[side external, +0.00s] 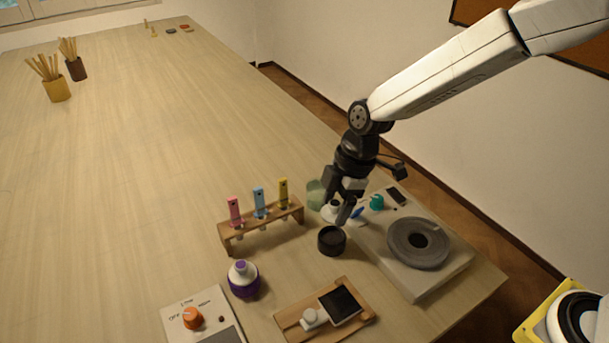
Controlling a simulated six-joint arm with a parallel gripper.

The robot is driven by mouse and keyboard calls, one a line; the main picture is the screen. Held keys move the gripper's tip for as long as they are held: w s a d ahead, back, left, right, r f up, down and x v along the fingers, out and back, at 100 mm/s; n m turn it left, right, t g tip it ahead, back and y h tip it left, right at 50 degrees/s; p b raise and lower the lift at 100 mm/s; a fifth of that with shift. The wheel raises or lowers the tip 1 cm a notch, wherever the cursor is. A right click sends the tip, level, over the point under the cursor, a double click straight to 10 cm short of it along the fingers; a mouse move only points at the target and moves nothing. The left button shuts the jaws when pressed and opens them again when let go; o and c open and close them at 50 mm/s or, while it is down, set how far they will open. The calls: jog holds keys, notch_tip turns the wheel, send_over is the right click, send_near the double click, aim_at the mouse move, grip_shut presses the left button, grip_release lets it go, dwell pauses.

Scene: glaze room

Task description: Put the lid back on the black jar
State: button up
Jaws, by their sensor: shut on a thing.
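The black jar (331,241) stands upright on the table, and its open top shows a dark inside. My gripper (339,202) points down above and slightly behind the jar, apart from it. It is shut on a small pale thing that looks like the lid (331,209). The fingers hide part of the lid, so its exact tilt is hard to tell.
A wooden rack (262,230) with coloured tubes stands left of the jar. A grey wheel device (420,246) is close on the right. A purple jar (244,280) and a wooden tray (290,320) lie in front. A greenish glass (315,196) stands behind. The far table is mostly clear.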

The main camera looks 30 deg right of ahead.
jog(key=shift+f, duration=2.5)
jog(key=shift+f, duration=0.15)
dwell(0.5)
jog(key=o, duration=1.1)
jog(key=shift+o, duration=0.2)
jog(key=shift+r, duration=0.2)
jog(key=shift+r, duration=3.3)
jog(key=shift+c, duration=0.2)
